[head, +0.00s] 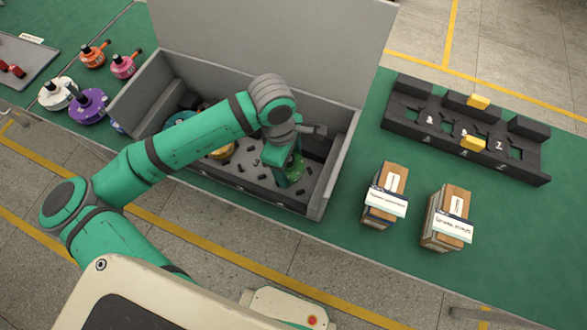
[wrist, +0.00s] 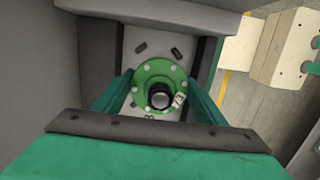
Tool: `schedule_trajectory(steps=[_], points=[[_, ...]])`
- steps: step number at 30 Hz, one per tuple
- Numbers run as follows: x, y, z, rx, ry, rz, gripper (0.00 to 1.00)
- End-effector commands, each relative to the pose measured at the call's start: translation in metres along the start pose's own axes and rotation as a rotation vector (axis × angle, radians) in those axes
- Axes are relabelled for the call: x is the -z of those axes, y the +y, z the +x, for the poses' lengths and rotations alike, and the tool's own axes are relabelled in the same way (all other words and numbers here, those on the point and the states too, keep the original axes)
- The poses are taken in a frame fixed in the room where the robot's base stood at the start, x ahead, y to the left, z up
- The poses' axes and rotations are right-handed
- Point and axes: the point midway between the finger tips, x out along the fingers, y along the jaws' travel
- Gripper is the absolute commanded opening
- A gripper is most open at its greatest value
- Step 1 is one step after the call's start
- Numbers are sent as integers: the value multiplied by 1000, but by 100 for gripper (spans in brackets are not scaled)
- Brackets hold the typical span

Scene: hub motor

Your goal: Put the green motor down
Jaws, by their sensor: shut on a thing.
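The green motor (wrist: 155,76) is a round green flange with pale bolt spots and a dark shaft, seen from above in the wrist view. In the head view the green motor (head: 295,165) shows at my gripper (head: 290,172), inside the right part of the open grey box (head: 335,170). My gripper also shows in the wrist view (wrist: 158,92), with one finger on each side of the motor, shut on it. The arm hides part of the box's inside. I cannot tell whether the motor's underside touches the box floor.
The box's raised lid (head: 290,40) stands behind my arm. A black rack (head: 465,130) with yellow pieces and two cardboard boxes (head: 385,195) stand to the right on the green table. Orange, pink, white and purple motors (head: 88,105) stand at the left.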

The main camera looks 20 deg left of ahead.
Motion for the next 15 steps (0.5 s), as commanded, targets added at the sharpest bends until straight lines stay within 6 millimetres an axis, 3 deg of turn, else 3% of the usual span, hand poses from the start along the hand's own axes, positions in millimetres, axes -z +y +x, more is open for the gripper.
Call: schedule_trajectory(steps=[8, 15], points=[[-7, 5, 12, 0, 0, 1, 18], [-4, 6, 41, 0, 0, -2, 18]])
